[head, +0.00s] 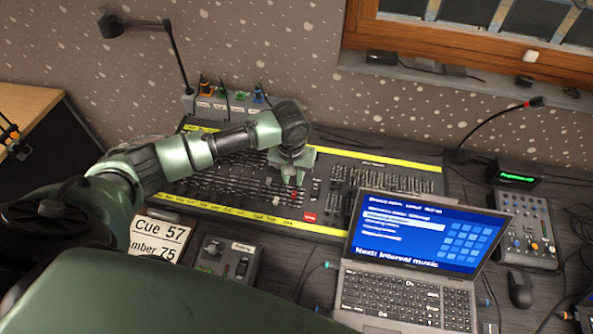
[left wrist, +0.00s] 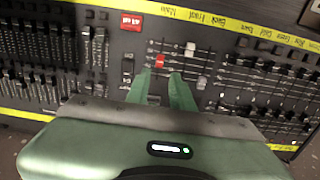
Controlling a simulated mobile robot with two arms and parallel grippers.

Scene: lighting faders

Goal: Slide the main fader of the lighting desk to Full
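The lighting desk (head: 330,160) is a long dark console edged with yellow strips. In the left wrist view, a red fader cap (left wrist: 160,61) stands in a short group of slots near the label strip, where one label appears to read "Main". A white cap (left wrist: 190,49) stands in the slots beside it. My left gripper (head: 294,175) is over the middle of the desk, pointing down. Its two green fingers (left wrist: 161,76) are apart, with the red cap in line with the gap, just beyond the tips in the picture. Contact cannot be told. My right gripper is not in view.
A laptop (head: 400,290) stands in front of the desk's right part. A small control box (head: 228,258) and a cue card (head: 160,236) lie in front at left. A small mixer (head: 528,230), mouse (head: 521,290) and gooseneck microphone (head: 537,102) are at right.

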